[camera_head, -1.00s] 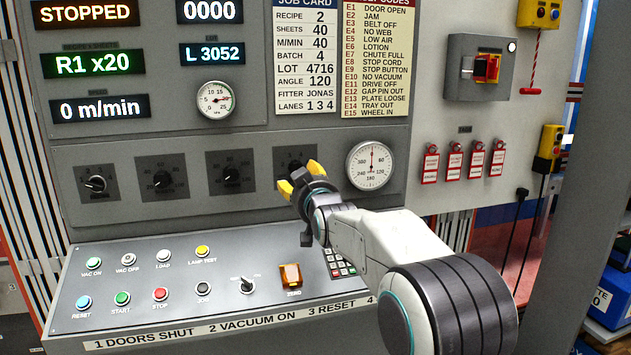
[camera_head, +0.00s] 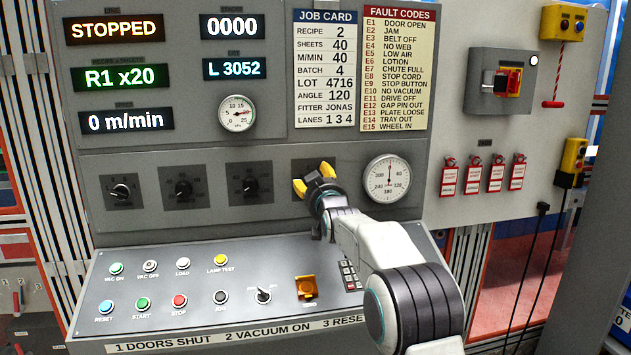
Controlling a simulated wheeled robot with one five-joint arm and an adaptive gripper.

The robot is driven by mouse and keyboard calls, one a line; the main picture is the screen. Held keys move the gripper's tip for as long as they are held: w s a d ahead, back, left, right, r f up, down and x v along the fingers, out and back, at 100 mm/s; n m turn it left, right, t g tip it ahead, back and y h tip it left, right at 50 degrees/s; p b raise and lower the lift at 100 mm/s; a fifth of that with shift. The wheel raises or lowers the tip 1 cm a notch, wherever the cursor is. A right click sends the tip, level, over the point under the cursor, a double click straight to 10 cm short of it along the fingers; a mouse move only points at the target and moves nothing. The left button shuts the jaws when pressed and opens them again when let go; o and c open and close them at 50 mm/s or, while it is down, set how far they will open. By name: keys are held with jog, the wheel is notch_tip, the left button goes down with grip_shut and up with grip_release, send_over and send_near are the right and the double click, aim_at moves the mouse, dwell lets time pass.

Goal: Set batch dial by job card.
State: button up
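The job card (camera_head: 325,68) on the panel reads batch 4, recipe 2, sheets 40, m/min 40. A row of black dials runs below the displays: a left dial (camera_head: 121,190), a second dial (camera_head: 185,187) and a third dial (camera_head: 250,184). Their small labels are too small to read. A fourth dial's dark plate (camera_head: 297,166) shows behind my gripper (camera_head: 314,179); its knob and pointer are mostly hidden. My gripper's two yellow fingertips are apart, in front of that plate. I cannot tell whether they touch the knob.
A round angle gauge (camera_head: 387,180) sits close to the right of my gripper. Below is a sloped console (camera_head: 180,270) with several buttons, a small switch (camera_head: 263,295) and an orange zero button (camera_head: 306,287). Displays read STOPPED, R1 x20 and 0 m/min.

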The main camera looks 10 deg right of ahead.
jog(key=shift+w, duration=0.1)
dwell(0.3)
jog(key=c, duration=1.2)
jog(key=shift+m, duration=0.4)
jog(key=shift+r+m+b, duration=0.2)
jog(key=shift+m+b, duration=2.45)
jog(key=shift+m, duration=11.15)
